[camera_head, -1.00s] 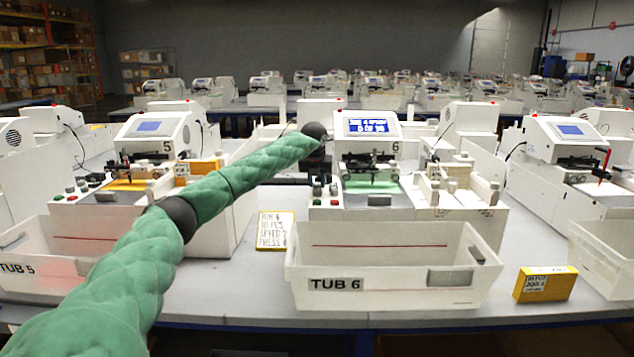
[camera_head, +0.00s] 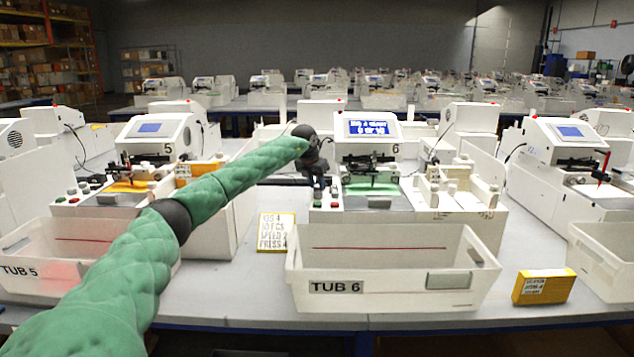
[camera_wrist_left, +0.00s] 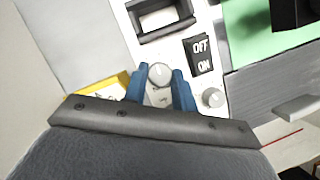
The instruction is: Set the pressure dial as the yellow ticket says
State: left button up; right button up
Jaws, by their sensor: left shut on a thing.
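The yellow-edged ticket (camera_head: 276,232) stands on the table left of tub 6; its small text seems to end in a "PRESS 4" line. Machine 6 (camera_head: 368,128) has a lit blue display. My left gripper (camera_head: 317,180) is at the left end of its front panel. In the left wrist view, the blue fingers (camera_wrist_left: 161,88) are shut around a round grey dial knob (camera_wrist_left: 160,73). A second grey knob (camera_wrist_left: 213,97) sits to the right, apart from the fingers. Markings by the held knob are mostly hidden, so I cannot tell which dial it is.
An OFF/ON rocker switch (camera_wrist_left: 201,53) lies close to the fingers. Tub 6 (camera_head: 392,275) stands in front of the machine, and tub 5 (camera_head: 60,250) lies to the left. A yellow box (camera_head: 545,286) sits right of tub 6. Bare table shows around the ticket.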

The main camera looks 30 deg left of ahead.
pick_arm(q)
jog(key=shift+a+r+m+h+p, duration=0.1)
jog(key=shift+m+h+p, duration=0.35)
jog(key=shift+m, duration=0.65)
jog(key=shift+m+h, duration=0.25)
jog(key=shift+m, duration=0.45)
pick_arm(e)
jog(key=shift+g, duration=0.3)
jog(key=shift+v, duration=2.05)
jog(key=shift+w, duration=0.15)
pick_arm(q)
jog(key=o, duration=1)
